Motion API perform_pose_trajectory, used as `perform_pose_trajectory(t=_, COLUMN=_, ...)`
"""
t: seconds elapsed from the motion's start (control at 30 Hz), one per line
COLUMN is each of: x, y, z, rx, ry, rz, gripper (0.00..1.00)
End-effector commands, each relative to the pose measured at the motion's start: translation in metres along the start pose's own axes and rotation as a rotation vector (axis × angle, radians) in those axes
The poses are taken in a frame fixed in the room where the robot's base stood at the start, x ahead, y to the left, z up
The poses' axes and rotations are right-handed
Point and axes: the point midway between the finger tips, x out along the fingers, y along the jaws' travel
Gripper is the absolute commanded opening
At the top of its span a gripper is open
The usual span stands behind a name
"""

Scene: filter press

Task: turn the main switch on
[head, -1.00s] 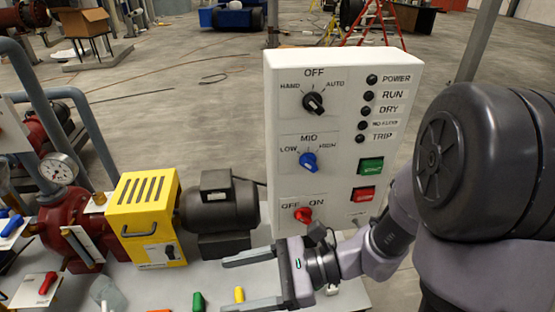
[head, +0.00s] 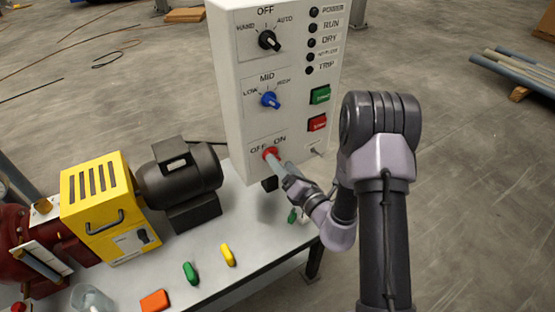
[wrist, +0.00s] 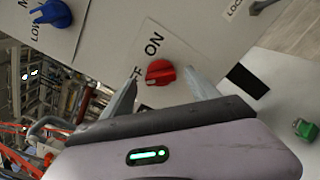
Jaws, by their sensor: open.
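The main switch is a red rotary knob (head: 270,153) low on the front of the white control panel (head: 231,85), by the OFF and ON labels. In the wrist view the red knob (wrist: 160,73) sits between the open fingers, with ON beside it and OFF partly hidden by the left finger. I cannot tell for sure which label it points at. My gripper (head: 277,163) reaches the panel from the front, its fingertips close to the knob on either side. The wrist view shows my gripper (wrist: 161,82) open; contact with the knob is not clear.
Above are a blue selector (head: 270,100), a black selector (head: 269,40), and green (head: 320,95) and red (head: 317,123) push buttons. The lamps look dark. Yellow (head: 228,255), green (head: 190,273) and orange (head: 155,300) pieces lie on the table; a motor (head: 180,175) stands left.

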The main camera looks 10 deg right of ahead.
Motion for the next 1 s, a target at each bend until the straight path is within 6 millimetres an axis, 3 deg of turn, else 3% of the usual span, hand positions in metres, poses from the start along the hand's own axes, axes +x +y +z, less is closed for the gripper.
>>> perform_pose_trajectory(t=0.2, x=0.029, y=0.0, z=-0.001, rx=-0.001, ry=0.001, rz=0.001, gripper=0.69)
perform_pose_trajectory(t=0.5, x=0.033, y=0.0, z=0.0, rx=0.001, ry=0.001, rz=-0.001, gripper=0.69)
perform_pose_trajectory(t=0.83, x=0.033, y=0.0, z=0.0, rx=0.0, ry=0.001, rz=-0.001, gripper=0.07)
perform_pose_trajectory(t=1.0, x=0.033, y=0.0, z=0.0, rx=0.01, ry=0.001, rz=-0.001, gripper=0.07)
